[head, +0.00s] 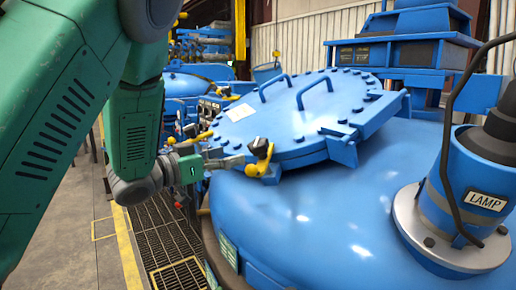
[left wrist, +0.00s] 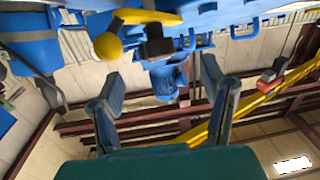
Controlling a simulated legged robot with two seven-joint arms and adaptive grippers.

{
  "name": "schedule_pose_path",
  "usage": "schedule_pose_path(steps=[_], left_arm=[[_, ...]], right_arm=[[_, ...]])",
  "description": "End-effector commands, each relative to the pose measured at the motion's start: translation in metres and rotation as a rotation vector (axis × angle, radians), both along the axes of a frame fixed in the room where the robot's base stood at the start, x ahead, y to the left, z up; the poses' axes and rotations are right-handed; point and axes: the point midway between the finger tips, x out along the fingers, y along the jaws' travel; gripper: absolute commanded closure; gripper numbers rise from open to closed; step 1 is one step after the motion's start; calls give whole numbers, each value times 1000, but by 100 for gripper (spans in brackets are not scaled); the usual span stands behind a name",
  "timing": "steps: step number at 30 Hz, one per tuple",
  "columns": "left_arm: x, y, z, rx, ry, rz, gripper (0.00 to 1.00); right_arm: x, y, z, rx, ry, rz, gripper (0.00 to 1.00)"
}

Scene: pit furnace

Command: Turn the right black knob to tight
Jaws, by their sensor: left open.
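A black knob (head: 259,147) sits on a yellow clamp (head: 262,165) at the near left edge of the round blue lid (head: 295,112). My left gripper (head: 238,161) is just left of this clamp in the head view. In the left wrist view, the two fingers of my left gripper (left wrist: 160,82) are spread, with nothing held between them. A dark knob (left wrist: 158,43) and a yellow handle with a ball end (left wrist: 108,46) show beyond the fingertips, near the top of that view. Whether a finger touches the clamp is unclear. My right gripper is not seen.
The blue furnace dome (head: 330,225) fills the lower right. A blue fitting labelled LAMP (head: 465,190) with a dark hose rises at the right. Two handles (head: 314,90) stand up from the lid. Floor grating (head: 165,240) lies below left.

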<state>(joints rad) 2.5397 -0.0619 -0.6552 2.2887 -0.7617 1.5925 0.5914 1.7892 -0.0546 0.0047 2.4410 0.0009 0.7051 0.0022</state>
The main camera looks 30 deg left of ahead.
Motion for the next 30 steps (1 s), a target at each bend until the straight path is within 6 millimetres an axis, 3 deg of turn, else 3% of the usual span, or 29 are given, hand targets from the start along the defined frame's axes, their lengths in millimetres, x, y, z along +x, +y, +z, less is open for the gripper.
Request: schedule_pose_path(steps=[6, 12, 26, 30], left_arm=[[46, -17, 1, 2, 1, -5, 35], [73, -25, 1, 1, 0, -4, 35], [85, -28, 0, -2, 1, -2, 35], [85, -28, 0, -2, 1, -2, 84]], right_arm=[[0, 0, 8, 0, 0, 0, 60], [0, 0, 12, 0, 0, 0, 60], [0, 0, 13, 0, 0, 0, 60], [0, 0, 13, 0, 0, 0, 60]])
